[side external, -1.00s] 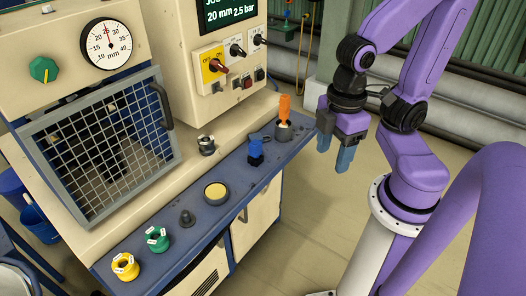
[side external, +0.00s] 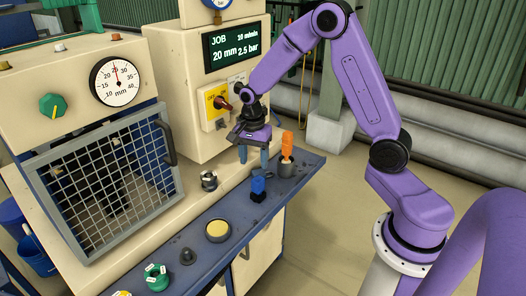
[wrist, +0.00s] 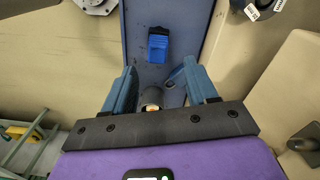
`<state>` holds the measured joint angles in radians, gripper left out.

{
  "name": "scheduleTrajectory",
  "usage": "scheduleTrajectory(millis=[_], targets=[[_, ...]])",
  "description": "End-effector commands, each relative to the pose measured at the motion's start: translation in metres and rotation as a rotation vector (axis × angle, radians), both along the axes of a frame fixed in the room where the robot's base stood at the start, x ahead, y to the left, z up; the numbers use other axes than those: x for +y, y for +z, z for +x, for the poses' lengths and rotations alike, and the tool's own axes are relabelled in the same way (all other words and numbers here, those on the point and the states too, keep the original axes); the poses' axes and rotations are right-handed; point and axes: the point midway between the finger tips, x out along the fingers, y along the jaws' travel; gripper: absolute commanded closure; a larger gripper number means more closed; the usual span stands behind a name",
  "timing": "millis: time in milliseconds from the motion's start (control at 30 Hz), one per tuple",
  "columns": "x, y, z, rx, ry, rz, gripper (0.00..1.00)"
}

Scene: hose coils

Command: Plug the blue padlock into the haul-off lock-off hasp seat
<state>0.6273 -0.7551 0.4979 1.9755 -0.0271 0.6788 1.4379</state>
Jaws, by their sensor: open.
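The blue padlock (side external: 258,184) stands on the blue bench strip, with a black part at its bottom. It also shows in the wrist view (wrist: 158,47), beyond my fingertips and not between them. My gripper (side external: 254,157) is open and empty, pointing down above the bench, higher than the padlock and behind it. Its two blue fingers spread apart in the wrist view (wrist: 159,70). I cannot surely tell which fitting is the hasp seat; a yellow plate with a red switch (side external: 223,103) is on the cabinet, partly behind my wrist.
An orange-handled tool (side external: 287,143) stands in a grey cup (side external: 286,168) close right of my gripper. A metal fitting (side external: 209,180) lies left of the padlock. A yellow-topped button (side external: 218,230) and a green ring (side external: 157,277) are nearer. A mesh guard (side external: 107,180) stands left.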

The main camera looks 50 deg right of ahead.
Motion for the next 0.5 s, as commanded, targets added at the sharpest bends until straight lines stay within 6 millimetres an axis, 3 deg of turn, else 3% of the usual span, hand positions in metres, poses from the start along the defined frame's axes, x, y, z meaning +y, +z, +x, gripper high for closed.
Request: scheduleTrajectory(millis=[100,300,367,500], targets=[[-0.041,-0.026,0.021,0.006,-0.301,-0.005,0.43],[-0.097,-0.060,0.036,0.008,-0.700,-0.011,0.43],[-0.107,-0.066,0.037,0.008,-0.772,-0.012,0.43],[-0.109,-0.059,0.049,-0.013,-0.874,0.009,0.43]])
